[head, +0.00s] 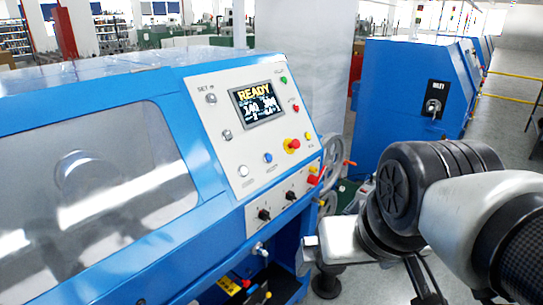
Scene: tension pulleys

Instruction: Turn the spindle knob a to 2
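The blue machine's lower grey panel (270,222) carries two small black knobs, a left one (264,214) and a right one (291,195). Their labels and scale marks are too small to read, so I cannot tell which is spindle knob a or where it points. My gripper (313,243) is to the right of and below this panel, apart from both knobs. Only a pale metal block at the end of my arm shows clearly. I cannot make out two separate fingers, and nothing held is visible.
The upper panel (225,150) has a display (258,104) reading READY, several buttons and a red knob on yellow (292,146). A handwheel (330,180) with red-tipped levers stands near my arm. A second blue machine (405,90) stands behind. Grey floor shows at right.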

